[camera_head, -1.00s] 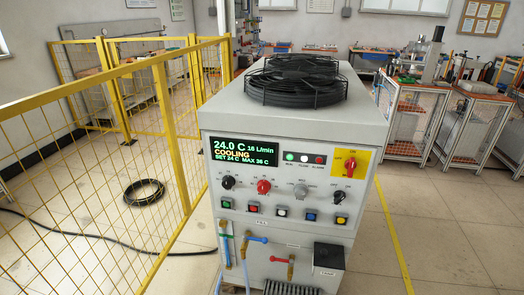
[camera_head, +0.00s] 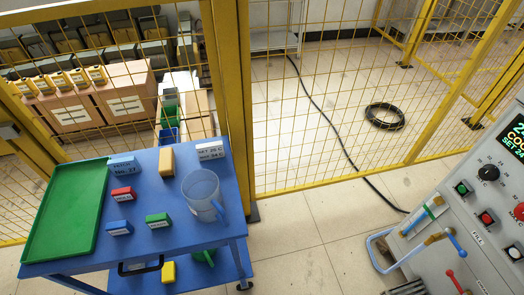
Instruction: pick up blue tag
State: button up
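A small blue tag (camera_head: 119,228) with a white label on its front lies on a blue cart top (camera_head: 178,240), near the right edge of a green tray. A red tag (camera_head: 123,194) lies just behind it and a green tag (camera_head: 158,220) lies to its right. The blue tag stands apart from both and is fully visible. My gripper is not in view.
The green tray (camera_head: 70,210) covers the cart's left side. Yellow mesh fencing (camera_head: 300,120) runs behind.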

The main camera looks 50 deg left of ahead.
aim_at(120, 228)
jog(key=u, duration=2.15)
jog(key=k+j, duration=0.05)
